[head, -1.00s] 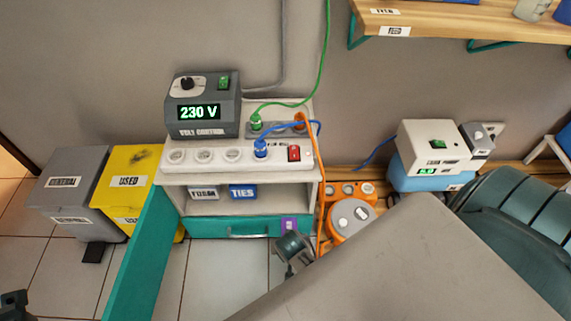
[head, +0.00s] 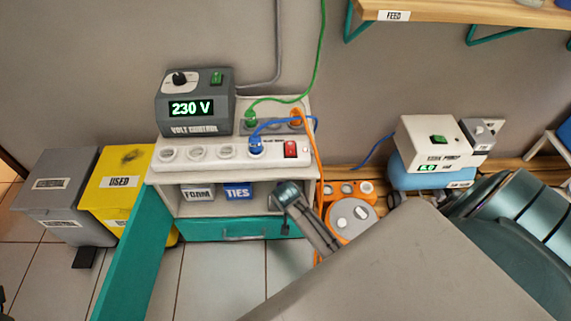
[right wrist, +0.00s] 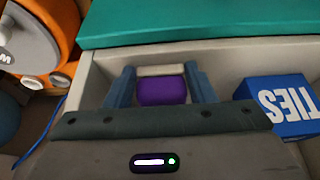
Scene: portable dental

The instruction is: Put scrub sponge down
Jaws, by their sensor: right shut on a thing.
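The purple scrub sponge (right wrist: 162,91) shows in the right wrist view between the two blue-grey fingers of my right gripper (right wrist: 161,82), which is shut on it. A pale strip lies along the sponge's far edge. In the head view my right gripper (head: 283,193) is at the right end of the shelf unit's open compartment (head: 265,186), and the sponge is hidden there. In the right wrist view the sponge is over or inside the pale compartment, beside the blue TIES box (right wrist: 285,105). I cannot tell whether it touches the compartment floor. My left gripper is not in view.
The FOAM box (head: 198,194) and TIES box share the compartment. A teal drawer (head: 235,228) lies below. An orange cable (head: 313,150) and an orange reel (head: 350,220) are close on the right. A power strip (head: 195,155) sits above.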

